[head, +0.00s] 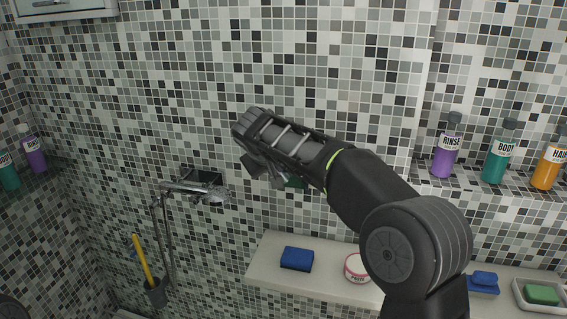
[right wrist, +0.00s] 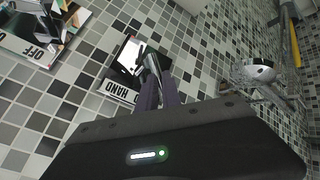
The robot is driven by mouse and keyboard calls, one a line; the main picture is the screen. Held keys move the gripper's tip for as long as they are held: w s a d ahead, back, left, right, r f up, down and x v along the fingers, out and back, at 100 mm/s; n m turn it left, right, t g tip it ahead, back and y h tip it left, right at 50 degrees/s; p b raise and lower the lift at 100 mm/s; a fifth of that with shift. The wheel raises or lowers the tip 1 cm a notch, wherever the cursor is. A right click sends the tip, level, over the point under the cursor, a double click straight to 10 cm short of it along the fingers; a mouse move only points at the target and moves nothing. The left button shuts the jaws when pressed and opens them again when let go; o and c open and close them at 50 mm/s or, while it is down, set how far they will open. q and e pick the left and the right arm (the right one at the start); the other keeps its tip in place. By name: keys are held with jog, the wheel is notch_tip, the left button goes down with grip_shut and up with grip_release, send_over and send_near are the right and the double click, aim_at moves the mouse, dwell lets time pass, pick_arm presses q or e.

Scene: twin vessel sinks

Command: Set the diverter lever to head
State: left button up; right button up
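In the right wrist view a diverter plate (right wrist: 122,70) with a mirror-like face is on the tiled wall, with the word HAND along its lower edge. In the head view my right gripper (head: 258,170) is at the wall, and the arm hides most of the diverter. My left gripper is not in view.
A second plate (right wrist: 40,35) marked OFF is beside the diverter. A hand shower (head: 200,190) hangs left of my gripper. Below is a ledge (head: 330,287) with a blue sponge (head: 297,258) and a round tin (head: 356,267). Bottles, including a purple one (head: 447,150), stand on the right shelf.

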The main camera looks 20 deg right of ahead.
jog(key=shift+o, duration=0.7)
jog(key=shift+w+a+f, duration=0.15)
jog(key=shift+w+f, duration=0.1)
jog(key=shift+o, duration=0.3)
jog(key=shift+s+a+r, duration=0.1)
jog(key=shift+a+r, duration=0.05)
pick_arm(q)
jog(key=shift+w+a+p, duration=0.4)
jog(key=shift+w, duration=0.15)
pick_arm(e)
jog(key=a+v, duration=0.1)
jog(key=v, duration=0.7)
jog(key=shift+w, duration=0.25)
jog(key=shift+w, duration=0.1)
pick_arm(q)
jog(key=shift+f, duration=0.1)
pick_arm(e)
jog(key=shift+a+r, duration=0.1)
